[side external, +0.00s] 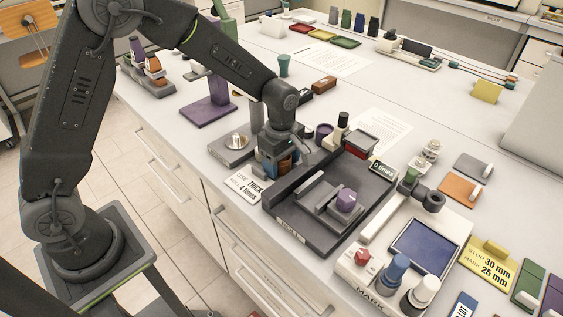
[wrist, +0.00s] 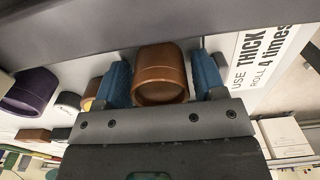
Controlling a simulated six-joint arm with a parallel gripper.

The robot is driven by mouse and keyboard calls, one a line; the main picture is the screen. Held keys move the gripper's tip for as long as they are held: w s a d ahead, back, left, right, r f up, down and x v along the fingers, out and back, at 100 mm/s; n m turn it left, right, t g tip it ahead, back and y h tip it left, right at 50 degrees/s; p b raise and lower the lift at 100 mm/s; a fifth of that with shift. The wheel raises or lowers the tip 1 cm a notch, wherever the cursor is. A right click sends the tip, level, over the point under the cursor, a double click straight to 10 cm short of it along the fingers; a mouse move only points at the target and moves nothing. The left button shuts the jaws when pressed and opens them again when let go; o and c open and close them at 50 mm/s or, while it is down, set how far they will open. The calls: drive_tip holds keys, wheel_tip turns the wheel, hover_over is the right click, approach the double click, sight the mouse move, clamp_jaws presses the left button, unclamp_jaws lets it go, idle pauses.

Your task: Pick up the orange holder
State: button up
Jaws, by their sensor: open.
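The orange holder, a copper-brown cylinder (wrist: 160,80), stands between the two blue fingers of my gripper (wrist: 162,72) in the wrist view. A gap shows on the right side; on the left the finger is very close to it, and contact cannot be told. In the side view my gripper (side external: 279,166) is low over the bench, with the holder (side external: 285,163) partly hidden behind a finger. The fingers are open, one on each side of the holder.
A dark grey tray device (side external: 310,235) with a raised edge is close on the right. A grey plate with a metal knob (side external: 236,143) is on the left. A purple holder (side external: 323,131) and a black-capped bottle (side external: 342,126) stand behind. A "USE THICK" card (side external: 248,188) lies in front.

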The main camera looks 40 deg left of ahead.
drive_tip(key=shift+c, duration=0.5)
drive_tip(key=c, duration=0.7)
drive_tip(key=shift+o, duration=0.2)
drive_tip(key=shift+r, duration=0.1)
